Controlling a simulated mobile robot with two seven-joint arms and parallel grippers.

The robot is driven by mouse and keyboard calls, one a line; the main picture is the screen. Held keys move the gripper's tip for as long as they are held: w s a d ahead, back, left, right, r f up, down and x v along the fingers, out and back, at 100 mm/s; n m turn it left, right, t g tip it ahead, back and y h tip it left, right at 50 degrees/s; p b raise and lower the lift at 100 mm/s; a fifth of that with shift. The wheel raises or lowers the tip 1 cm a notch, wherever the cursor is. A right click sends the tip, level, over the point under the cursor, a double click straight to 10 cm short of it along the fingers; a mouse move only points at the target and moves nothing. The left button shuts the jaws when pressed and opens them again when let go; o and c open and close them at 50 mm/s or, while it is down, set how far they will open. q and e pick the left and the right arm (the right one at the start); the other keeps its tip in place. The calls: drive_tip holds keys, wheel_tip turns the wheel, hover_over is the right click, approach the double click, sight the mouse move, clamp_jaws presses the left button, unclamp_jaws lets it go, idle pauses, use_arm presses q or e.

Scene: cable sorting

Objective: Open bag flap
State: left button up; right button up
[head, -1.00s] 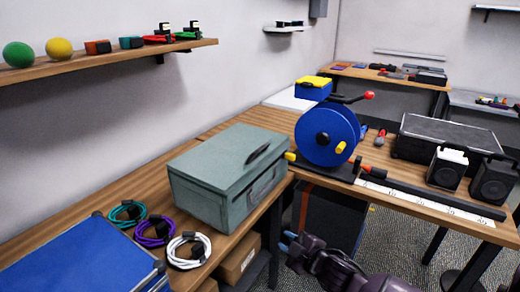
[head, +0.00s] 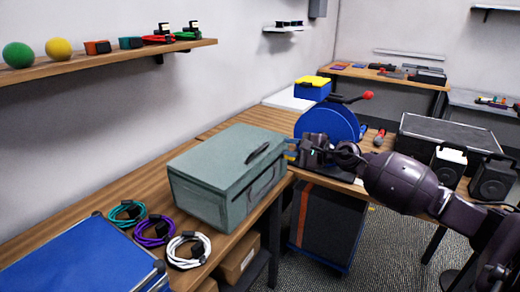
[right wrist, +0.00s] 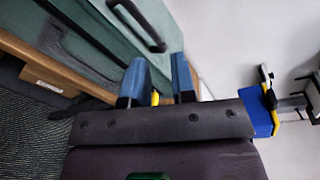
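The grey-green bag (head: 205,185) sits boxy and closed on the wooden table in the head view. Its lid-like flap (head: 225,150) lies flat on top, with a dark handle (head: 257,152) near its right edge. My right gripper (head: 291,152) is just right of the bag, its blue fingers pointing left towards it. In the right wrist view the fingers (right wrist: 158,75) are apart with nothing gripped between them. The flap's dark handle (right wrist: 140,26) shows beyond and left of the fingertips, apart from them. My left gripper is not in view.
A blue reel (head: 325,120) stands right behind my right gripper, partly hidden by it. Coiled teal (head: 126,212), purple (head: 154,231) and white cables (head: 188,249) lie left of the bag. A blue case (head: 75,265) is at lower left. A shelf (head: 110,60) hangs above.

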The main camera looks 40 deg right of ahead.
sight(262, 149)
drive_tip(key=n, duration=0.2)
drive_tip(key=f+n+g, duration=0.1)
drive_tip(key=n, duration=0.2)
drive_tip(key=shift+s+a, duration=0.1)
drive_tip(key=shift+a, duration=0.1)
drive_tip(key=x, duration=1)
drive_tip(key=shift+w+a+f, duration=0.1)
drive_tip(key=shift+w+a, duration=0.1)
drive_tip(key=shift+w, duration=0.05)
clamp_jaws()
